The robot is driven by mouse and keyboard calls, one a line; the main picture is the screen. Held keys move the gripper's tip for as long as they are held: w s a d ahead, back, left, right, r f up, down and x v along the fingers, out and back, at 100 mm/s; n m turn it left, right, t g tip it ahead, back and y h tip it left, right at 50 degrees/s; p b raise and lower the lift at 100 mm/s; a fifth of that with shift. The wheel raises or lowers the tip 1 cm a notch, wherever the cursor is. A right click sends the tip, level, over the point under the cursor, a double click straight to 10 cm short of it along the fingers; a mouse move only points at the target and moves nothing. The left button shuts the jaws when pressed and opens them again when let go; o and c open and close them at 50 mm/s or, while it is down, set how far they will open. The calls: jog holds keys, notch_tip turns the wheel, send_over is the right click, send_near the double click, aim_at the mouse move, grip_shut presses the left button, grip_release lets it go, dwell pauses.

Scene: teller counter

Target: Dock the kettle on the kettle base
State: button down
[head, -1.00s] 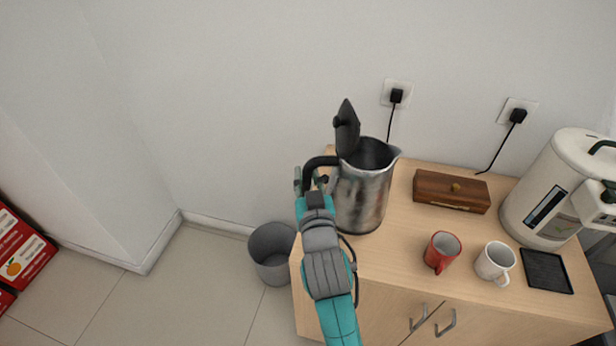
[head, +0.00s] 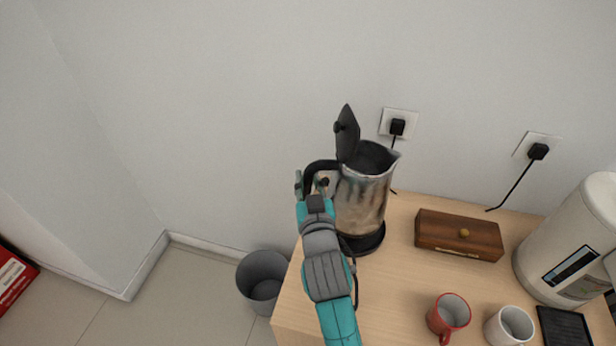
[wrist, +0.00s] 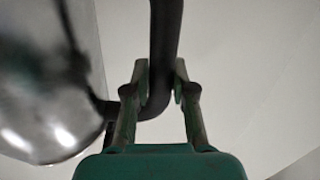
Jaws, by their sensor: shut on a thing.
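The steel kettle (head: 362,205) is upright with its black lid swung open. My gripper (head: 318,184) is shut on its black handle, at the kettle's left side. In the wrist view, my gripper's two fingers (wrist: 160,85) are on either side of the dark handle (wrist: 164,50), and the blurred kettle body (wrist: 40,90) is at left. The black round kettle base (head: 370,243) shows under the kettle's bottom, at the counter's left end. Most of it is hidden by the kettle. I cannot tell whether the kettle touches it or hangs just above.
On the wooden counter (head: 400,290) stand a brown wooden box (head: 458,236), a red mug (head: 449,315), a white mug (head: 510,326) and a white water dispenser (head: 575,245). A grey bin (head: 262,280) is on the floor at left. Two plugs are in the wall.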

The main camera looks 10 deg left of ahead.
jog(key=shift+f, duration=2.1)
jog(key=shift+d, duration=0.3)
jog(key=shift+f, duration=0.6)
dwell(0.5)
jog(key=c, duration=1.3)
grip_release()
jog(key=shift+o, duration=0.2)
jog(key=shift+f, duration=0.3)
jog(key=v, duration=1.1)
jog(key=shift+r, duration=0.15)
